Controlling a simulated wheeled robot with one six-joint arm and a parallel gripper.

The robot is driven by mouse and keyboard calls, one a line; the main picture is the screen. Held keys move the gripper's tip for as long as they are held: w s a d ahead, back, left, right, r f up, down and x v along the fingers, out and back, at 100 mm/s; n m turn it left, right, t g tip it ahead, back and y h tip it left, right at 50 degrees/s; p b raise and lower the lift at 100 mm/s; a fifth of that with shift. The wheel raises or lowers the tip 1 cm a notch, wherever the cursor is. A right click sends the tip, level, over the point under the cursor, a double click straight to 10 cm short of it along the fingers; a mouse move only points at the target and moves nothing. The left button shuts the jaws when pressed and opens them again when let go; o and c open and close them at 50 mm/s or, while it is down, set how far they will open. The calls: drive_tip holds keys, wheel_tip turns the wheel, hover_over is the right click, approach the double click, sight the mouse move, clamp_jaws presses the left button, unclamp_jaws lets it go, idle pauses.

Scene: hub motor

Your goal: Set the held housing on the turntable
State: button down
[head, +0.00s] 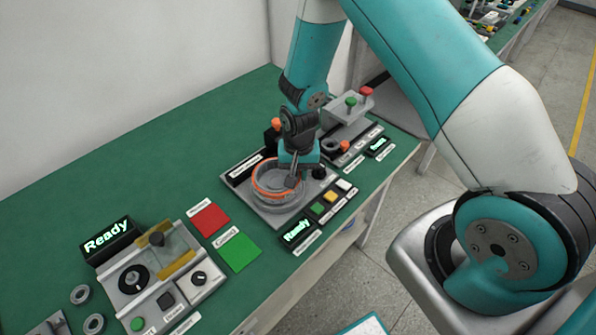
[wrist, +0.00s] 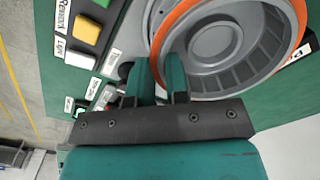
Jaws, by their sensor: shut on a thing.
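The housing (head: 268,197) is a round grey shell with an orange ring around its rim. My gripper (head: 291,182) is shut on the right part of its wall. In the wrist view the housing (wrist: 226,45) shows its hollow, ribbed inside, and my gripper's two teal fingers (wrist: 160,75) are at its edge. The housing looks about level, over the grey base plate (head: 246,196) of the turntable station. The turntable itself is hidden beneath the housing. I cannot tell whether the housing touches it or hangs slightly above.
Green, yellow and white buttons (head: 330,197) and a "Ready" display (head: 298,231) stand in front of the station. A fixture with red and green knobs (head: 350,110) is behind right. Another station (head: 155,270), red (head: 210,220) and green pads (head: 239,252) lie left. The back-left bench is clear.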

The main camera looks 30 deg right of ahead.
drive_tip(key=shift+f+b, duration=0.35)
drive_tip(key=shift+f, duration=0.15)
idle(0.9)
drive_tip(key=c, duration=0.6)
unclamp_jaws()
drive_tip(key=shift+r+p, duration=2.55)
drive_tip(key=shift+r, duration=0.95)
